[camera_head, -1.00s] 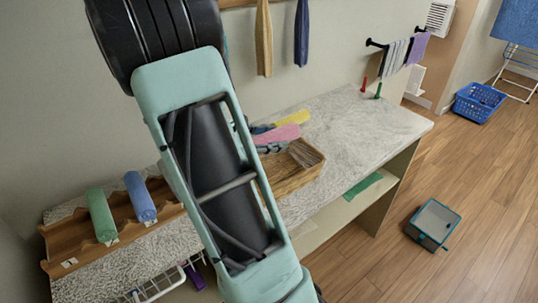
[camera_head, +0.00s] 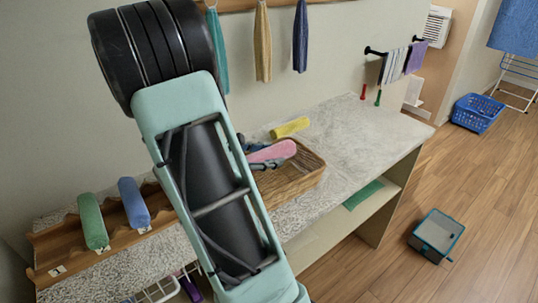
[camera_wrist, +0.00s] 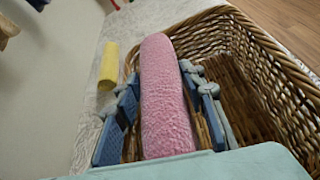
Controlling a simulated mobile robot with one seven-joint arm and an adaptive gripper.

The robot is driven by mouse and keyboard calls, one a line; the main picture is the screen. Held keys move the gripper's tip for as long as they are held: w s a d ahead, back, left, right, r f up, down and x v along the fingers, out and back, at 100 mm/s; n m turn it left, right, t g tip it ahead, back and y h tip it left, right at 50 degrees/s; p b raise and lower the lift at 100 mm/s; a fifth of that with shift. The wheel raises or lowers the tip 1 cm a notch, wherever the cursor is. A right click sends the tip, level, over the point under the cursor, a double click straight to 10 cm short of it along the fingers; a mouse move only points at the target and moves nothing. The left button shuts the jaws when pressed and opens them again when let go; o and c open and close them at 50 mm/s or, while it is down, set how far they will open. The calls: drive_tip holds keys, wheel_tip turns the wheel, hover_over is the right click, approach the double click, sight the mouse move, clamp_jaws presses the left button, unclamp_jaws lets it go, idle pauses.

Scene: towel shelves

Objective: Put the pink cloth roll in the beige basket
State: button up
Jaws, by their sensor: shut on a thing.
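The pink cloth roll (camera_wrist: 163,95) is held between the two fingers of my gripper (camera_wrist: 165,110), shut on its sides. In the wrist view the roll is over the opening of the beige wicker basket (camera_wrist: 262,50), near its left side; I cannot tell whether it touches the bottom. In the head view the pink roll (camera_head: 272,151) shows above the back left of the basket (camera_head: 300,183). My arm hides the basket's left part and most of my gripper (camera_head: 252,155) there.
A yellow roll (camera_head: 290,127) lies on the counter behind the basket. Green (camera_head: 92,222) and blue (camera_head: 134,203) rolls rest on a wavy wooden rack (camera_head: 60,250) at left. The counter right of the basket is clear (camera_head: 370,135). Towels hang on the wall behind.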

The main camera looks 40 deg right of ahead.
drive_tip(key=shift+f, duration=0.35)
drive_tip(key=o, duration=1.2)
drive_tip(key=shift+c, duration=0.2)
drive_tip(key=shift+r, duration=0.15)
drive_tip(key=shift+r, duration=0.3)
drive_tip(key=p+v, duration=0.1)
drive_tip(key=v, duration=1.1)
drive_tip(key=shift+r, duration=0.2)
